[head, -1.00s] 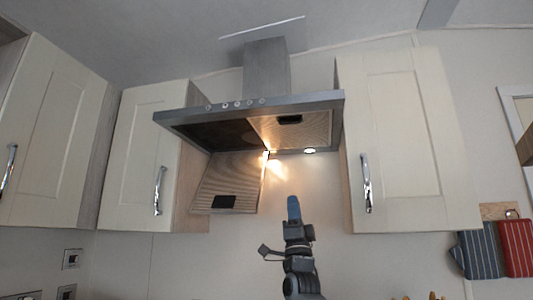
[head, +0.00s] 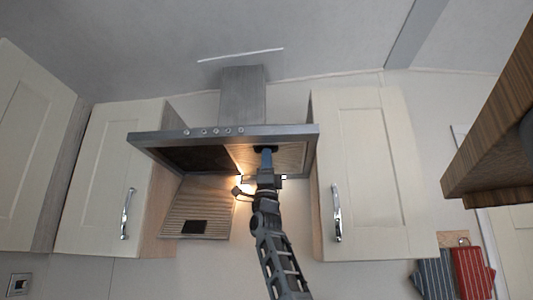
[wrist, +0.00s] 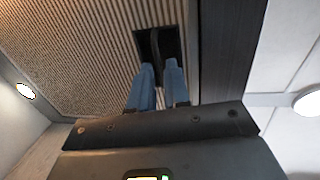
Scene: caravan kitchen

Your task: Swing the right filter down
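The right filter (head: 290,157) is a ribbed panel lying flat up in the underside of the range hood (head: 230,136). Its dark latch recess (wrist: 170,44) shows in the wrist view, with a thin dark bar inside. My gripper (head: 266,151) is raised under it, its blue fingers pointing up at the recess. In the wrist view my gripper (wrist: 159,66) has its fingertips at the near edge of the recess, a narrow gap between them in line with the bar. I cannot tell whether they touch it. The left filter (head: 205,205) hangs tilted down.
Cream cupboards stand on both sides, the right cupboard (head: 372,160) close to the hood. A wooden shelf edge (head: 490,150) juts in at the right. A hood lamp (wrist: 25,90) is lit left of my gripper.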

